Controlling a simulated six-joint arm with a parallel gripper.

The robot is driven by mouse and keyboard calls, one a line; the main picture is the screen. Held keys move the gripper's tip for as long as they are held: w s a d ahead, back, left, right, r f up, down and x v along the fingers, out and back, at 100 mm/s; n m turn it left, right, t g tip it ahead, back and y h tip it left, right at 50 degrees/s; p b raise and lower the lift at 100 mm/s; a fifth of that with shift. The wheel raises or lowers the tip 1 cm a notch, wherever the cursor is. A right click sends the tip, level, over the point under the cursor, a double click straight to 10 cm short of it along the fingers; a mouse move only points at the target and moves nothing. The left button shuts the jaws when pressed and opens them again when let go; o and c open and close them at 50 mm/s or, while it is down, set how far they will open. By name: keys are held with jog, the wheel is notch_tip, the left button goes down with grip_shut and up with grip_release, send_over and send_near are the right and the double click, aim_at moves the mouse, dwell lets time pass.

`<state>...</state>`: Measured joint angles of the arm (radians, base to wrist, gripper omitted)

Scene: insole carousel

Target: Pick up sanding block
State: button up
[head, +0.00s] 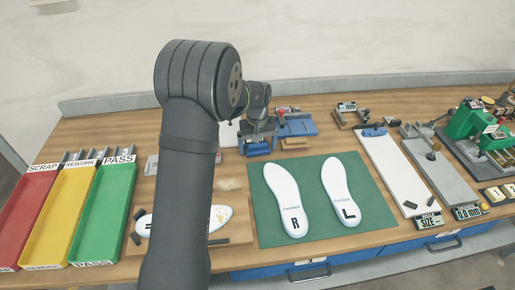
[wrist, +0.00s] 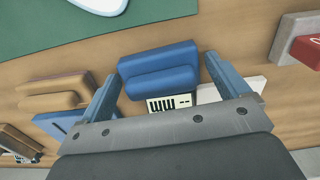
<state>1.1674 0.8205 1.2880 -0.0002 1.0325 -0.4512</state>
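A blue stepped block (wrist: 160,68), probably the sanding block, lies on the wooden bench between my gripper's fingers in the wrist view. It also shows in the head view (head: 257,150), beneath my gripper (head: 262,132). My gripper (wrist: 162,67) is open, with one blue finger on each side of the block and small gaps visible. Whether the fingers reach down to the block's height is unclear.
A tan and brown block (wrist: 55,95) lies left of my gripper in the wrist view. A green mat (head: 262,215) with two white insoles (head: 290,200) lies nearby. Red, yellow and green trays (head: 98,220) stand at left. Fixtures and a green machine (head: 470,122) crowd the right.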

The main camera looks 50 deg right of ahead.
jog(key=c, duration=0.8)
jog(key=shift+r, duration=0.1)
jog(key=shift+r, duration=0.25)
notch_tip(320, 180, up, 4)
jog(key=shift+f, duration=0.15)
jog(key=s+r, duration=0.2)
jog(key=s, duration=0.2)
jog(key=s+a+r, duration=0.1)
jog(key=s+r, duration=0.1)
jog(key=s, duration=0.1)
jog(key=s+r, duration=0.2)
jog(key=s, duration=0.2)
jog(key=shift+s+a+r, duration=0.15)
jog(key=shift+s+r, duration=0.15)
